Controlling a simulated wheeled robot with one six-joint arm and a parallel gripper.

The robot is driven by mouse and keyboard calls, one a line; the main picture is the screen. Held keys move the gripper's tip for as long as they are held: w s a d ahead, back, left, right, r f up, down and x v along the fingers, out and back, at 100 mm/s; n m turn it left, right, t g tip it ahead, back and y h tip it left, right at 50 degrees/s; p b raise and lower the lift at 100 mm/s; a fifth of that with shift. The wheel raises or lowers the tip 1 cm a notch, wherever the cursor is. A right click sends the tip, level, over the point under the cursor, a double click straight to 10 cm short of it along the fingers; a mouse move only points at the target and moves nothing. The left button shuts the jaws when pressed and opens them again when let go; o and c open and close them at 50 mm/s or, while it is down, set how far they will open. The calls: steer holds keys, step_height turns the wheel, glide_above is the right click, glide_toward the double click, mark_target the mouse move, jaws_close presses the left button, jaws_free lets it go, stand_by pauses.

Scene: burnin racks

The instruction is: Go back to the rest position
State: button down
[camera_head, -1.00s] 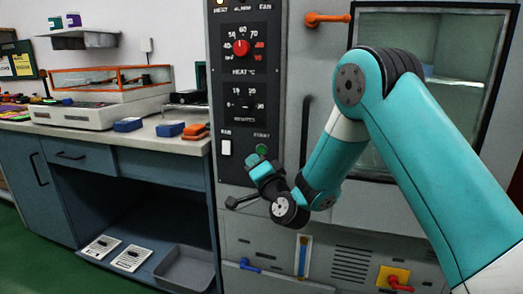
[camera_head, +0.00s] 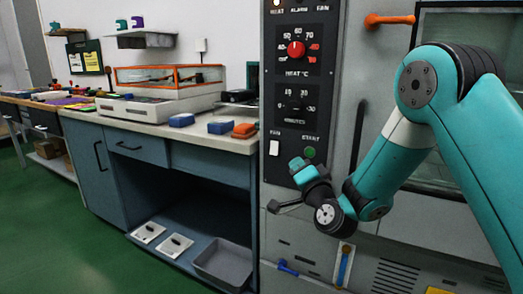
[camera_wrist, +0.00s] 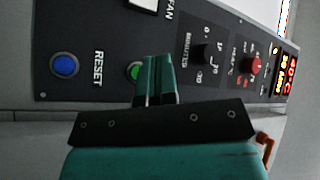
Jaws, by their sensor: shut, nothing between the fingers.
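My gripper (camera_head: 298,163) is at the lower part of the black control panel (camera_head: 297,90) on the grey oven cabinet, just below and left of the green START button (camera_head: 309,152). In the wrist view, my gripper (camera_wrist: 157,60) has its two teal fingers together with nothing between them. The fingers partly cover the green button (camera_wrist: 132,71) in that view. Whether they touch the panel cannot be told. My arm is bent, reaching in from the right in front of the cabinet.
The panel carries a red heat knob (camera_head: 296,50) and a white FAN switch (camera_head: 274,148); a blue RESET button (camera_wrist: 64,65) shows in the wrist view. An orange door handle (camera_head: 389,20) is above my arm. A workbench (camera_head: 150,128) stands left; green floor is clear there.

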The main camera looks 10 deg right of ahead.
steer(key=s+a+r+n+g+y, duration=0.3)
steer(key=s+a+n+g+y, duration=0.2)
steer(key=s+a+n+g, duration=0.6)
steer(key=s+d+f+n+g+h, duration=0.1)
steer(key=s+d+n+g+h, duration=0.25)
steer(key=s, duration=0.95)
steer(key=s+d+f+n+g+h, duration=0.15)
steer(key=s+d+g, duration=0.35)
steer(key=s, duration=0.9)
step_height(320, 180, up, 30)
steer(key=p, duration=2.9)
steer(key=shift+w+a+n+y, duration=0.3)
steer(key=shift+a, duration=0.1)
steer(key=shift+g, duration=0.25)
